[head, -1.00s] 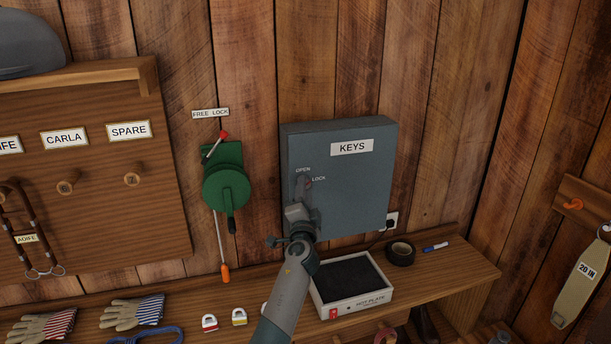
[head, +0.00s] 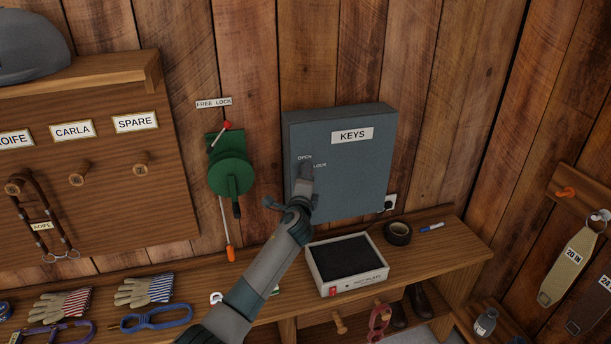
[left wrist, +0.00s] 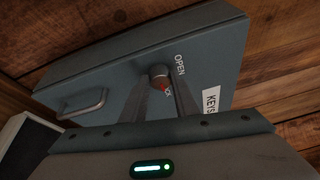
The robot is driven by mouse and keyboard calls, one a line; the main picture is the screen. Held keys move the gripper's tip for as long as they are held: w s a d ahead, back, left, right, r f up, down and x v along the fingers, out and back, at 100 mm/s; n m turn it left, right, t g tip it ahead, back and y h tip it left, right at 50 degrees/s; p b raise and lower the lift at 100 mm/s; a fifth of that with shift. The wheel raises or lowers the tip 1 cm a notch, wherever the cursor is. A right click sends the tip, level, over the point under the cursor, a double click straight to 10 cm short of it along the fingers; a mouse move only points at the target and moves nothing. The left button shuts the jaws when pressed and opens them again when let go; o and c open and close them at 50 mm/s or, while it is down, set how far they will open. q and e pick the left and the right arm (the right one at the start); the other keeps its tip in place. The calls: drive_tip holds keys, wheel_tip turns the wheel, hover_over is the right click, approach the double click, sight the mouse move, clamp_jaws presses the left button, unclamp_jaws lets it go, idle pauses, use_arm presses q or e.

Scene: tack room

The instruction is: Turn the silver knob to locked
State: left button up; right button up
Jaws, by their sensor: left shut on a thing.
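The grey key cabinet (head: 349,185), labelled KEYS, hangs on the plank wall, with OPEN and LOCK lettering at its left side. The silver knob (left wrist: 157,70) shows in the left wrist view between my left fingertips; a red mark on it lies at the LOCK lettering, which a finger partly covers. OPEN lies to the knob's right there. My left gripper (head: 307,171) is shut on the knob; it also shows in the left wrist view (left wrist: 160,84). In the head view the gripper hides the knob. My right gripper is out of view.
A green device (head: 230,176) with a red-tipped lever hangs left of the cabinet. A hot plate (head: 325,274) and black tape roll (head: 398,233) are on the bench below. The cabinet's handle (left wrist: 82,103) shows in the left wrist view.

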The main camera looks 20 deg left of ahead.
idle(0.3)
use_arm(q)
drive_tip(key=o, duration=1)
drive_tip(key=shift+o, duration=0.2)
drive_tip(key=shift+s, duration=0.15)
drive_tip(key=b+v, duration=0.5)
drive_tip(key=v, duration=1.2)
